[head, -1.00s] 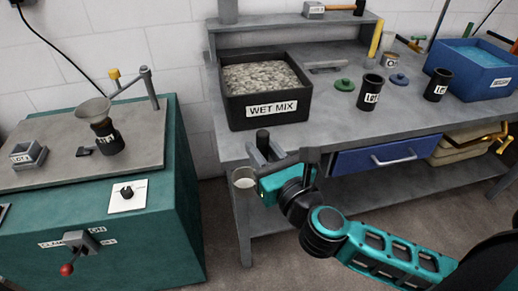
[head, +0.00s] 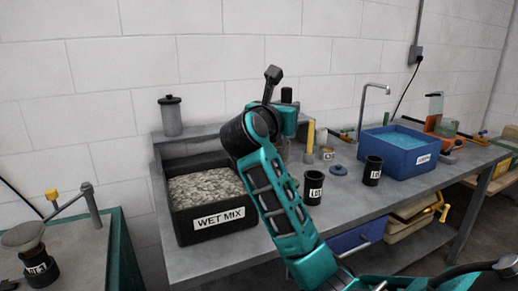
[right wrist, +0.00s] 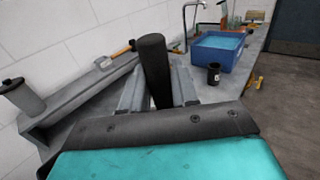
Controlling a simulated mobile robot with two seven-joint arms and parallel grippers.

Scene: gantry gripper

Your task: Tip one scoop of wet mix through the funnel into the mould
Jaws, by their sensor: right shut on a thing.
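The wet mix tub (head: 211,222), black and labelled, stands on the left of the bench, full of grey lumpy mix (head: 205,186). The grey funnel (head: 22,236) sits above the black labelled mould (head: 42,272) at the lower left of the head view. My right gripper (head: 287,106) is raised over the bench, right of the tub and away from the funnel. In the right wrist view its grey fingers (right wrist: 156,90) are shut on the scoop's upright black handle (right wrist: 153,62). The scoop's cup is hidden, so its contents cannot be seen. My left gripper is out of view.
A post with a side arm (head: 90,205) stands beside the funnel. A back shelf (head: 165,142) carries a grey canister (head: 171,116). Black pots (head: 314,188), a blue water basin (head: 398,150) and a tap (head: 375,100) stand to the right. A floor gap separates the bench and machine.

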